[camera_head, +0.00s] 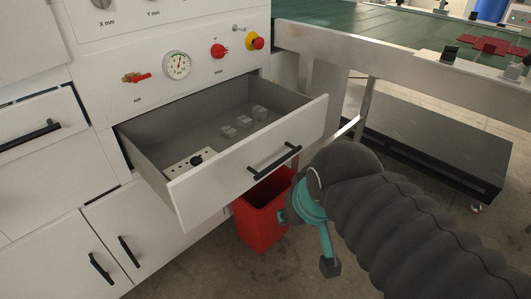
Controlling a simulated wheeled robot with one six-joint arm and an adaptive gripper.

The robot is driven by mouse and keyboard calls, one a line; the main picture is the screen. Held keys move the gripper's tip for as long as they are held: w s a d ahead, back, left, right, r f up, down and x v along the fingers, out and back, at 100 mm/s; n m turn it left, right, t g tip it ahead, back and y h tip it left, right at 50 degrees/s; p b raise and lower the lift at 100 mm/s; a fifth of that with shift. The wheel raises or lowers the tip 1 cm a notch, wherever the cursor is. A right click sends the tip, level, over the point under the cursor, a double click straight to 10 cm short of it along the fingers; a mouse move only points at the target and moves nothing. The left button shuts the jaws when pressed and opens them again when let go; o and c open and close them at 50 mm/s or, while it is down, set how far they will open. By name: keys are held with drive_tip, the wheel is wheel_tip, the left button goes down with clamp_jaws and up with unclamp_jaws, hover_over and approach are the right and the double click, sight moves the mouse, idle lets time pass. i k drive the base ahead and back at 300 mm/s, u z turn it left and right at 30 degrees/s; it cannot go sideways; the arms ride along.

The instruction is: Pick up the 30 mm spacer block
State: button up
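Three small grey blocks lie in a row on the floor of an open drawer (205,136): a near one (228,131), a middle one (243,121) and a far one (259,112). They look slightly different in size, and the far one seems the tallest. No marking is legible, so I cannot tell which is the 30 mm spacer block. My gripper (318,238), teal with a dark tip, hangs outside the drawer, in front and to the right of its front panel, apart from the blocks. Nothing shows in it. Its fingers are partly hidden, so its opening is unclear.
A white perforated plate (190,163) with a black knob lies at the drawer's near left. The drawer front has a black handle (274,160). A red bin (262,212) stands below. A metal-framed table (400,60) is at right. Dials and a red button are above the drawer.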

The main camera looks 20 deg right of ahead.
sight(244, 122)
drive_tip(key=u, duration=0.5)
drive_tip(key=k, duration=1.1)
drive_tip(key=z, duration=0.6)
drive_tip(key=i, duration=1.65)
drive_tip(key=u, duration=0.5)
